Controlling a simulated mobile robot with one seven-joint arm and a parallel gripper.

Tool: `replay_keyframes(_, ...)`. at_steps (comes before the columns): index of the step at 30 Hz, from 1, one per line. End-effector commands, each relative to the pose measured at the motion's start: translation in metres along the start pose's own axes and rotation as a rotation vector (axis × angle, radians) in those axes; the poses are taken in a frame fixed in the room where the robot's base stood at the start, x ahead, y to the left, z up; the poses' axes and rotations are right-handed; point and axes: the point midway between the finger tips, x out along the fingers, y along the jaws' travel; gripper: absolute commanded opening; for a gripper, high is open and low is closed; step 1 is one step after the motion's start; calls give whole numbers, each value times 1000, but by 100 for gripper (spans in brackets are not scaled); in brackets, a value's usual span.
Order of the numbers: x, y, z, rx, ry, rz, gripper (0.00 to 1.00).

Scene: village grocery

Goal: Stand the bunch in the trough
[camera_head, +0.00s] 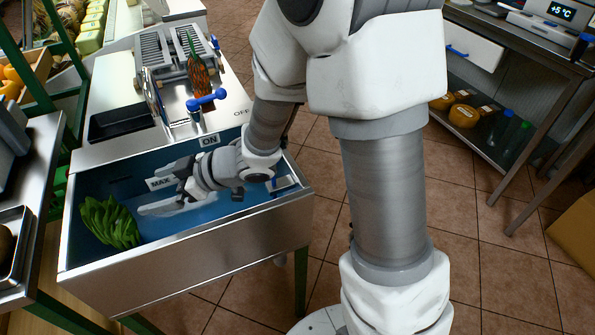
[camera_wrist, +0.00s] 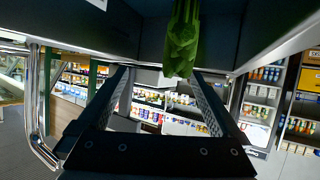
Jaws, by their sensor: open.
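The trough (camera_head: 190,262) is a steel-sided basin with a blue inside. The green leafy bunch (camera_head: 108,222) is in its left end, looking roughly upright with a slight lean; its foot is hard to make out. In the wrist view the bunch (camera_wrist: 182,45) comes down from the top edge, as that picture looks upside down. My gripper (camera_head: 158,191) reaches into the trough from the right, fingers pointing left, apart from the bunch. In the wrist view my gripper (camera_wrist: 160,74) is open and empty, with the bunch beyond the fingertips, right of centre.
A steel table (camera_head: 30,185) adjoins on the left. A shelf table (camera_head: 535,50) stands at the right, with tiled floor between.

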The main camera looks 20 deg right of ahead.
Motion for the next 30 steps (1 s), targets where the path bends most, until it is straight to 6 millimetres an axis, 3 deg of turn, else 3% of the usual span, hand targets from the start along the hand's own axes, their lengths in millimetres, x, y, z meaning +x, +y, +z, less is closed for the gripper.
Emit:
replay_keyframes(4, -42, 54, -10, -21, -117, 260, 100)
replay_keyframes(7, -87, 88, -14, 6, -213, 459, 100)
replay_keyframes(10, -138, 106, -14, 70, -303, 632, 100)
replay_keyframes(13, -190, 110, -13, 164, -381, 774, 100)
replay_keyframes(17, -249, 92, -7, 321, -467, 904, 100)
replay_keyframes(21, -298, 51, 2, 525, -532, 966, 100)
replay_keyframes(25, -321, 4, 9, 695, -566, 946, 100)
replay_keyframes(30, -329, -42, 12, 836, -584, 878, 100)
